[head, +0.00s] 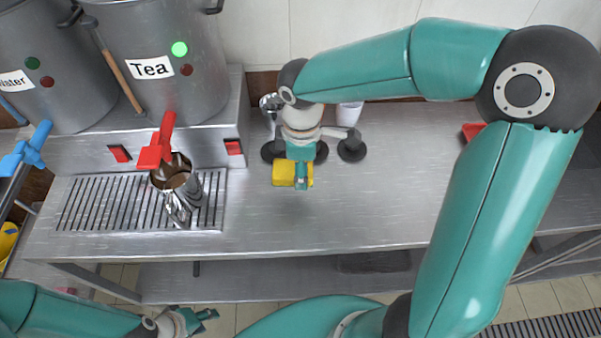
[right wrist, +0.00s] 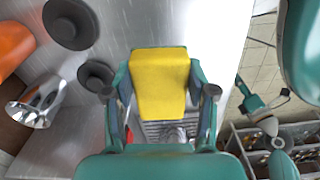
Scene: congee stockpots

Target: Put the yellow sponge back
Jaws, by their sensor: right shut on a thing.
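The yellow sponge (head: 283,173) is held in my right gripper (head: 300,182) over the steel counter, right of the drip grate. In the right wrist view the sponge (right wrist: 160,84) sits between the two fingers of my right gripper (right wrist: 160,100), which are shut on its sides. The counter surface shows beyond it. Whether the sponge touches the counter I cannot tell. My left gripper (head: 205,319) is at the bottom left of the head view, in front of the counter and away from the sponge. Its fingers look apart and empty.
The Tea pot (head: 150,40) and Water pot (head: 40,70) stand at the back left. A metal jug (head: 170,172) is under the red tap, above the drip grate (head: 100,205). Dark round pieces (head: 352,147) and a white cup (head: 349,115) stand near my right gripper. The counter's front middle is clear.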

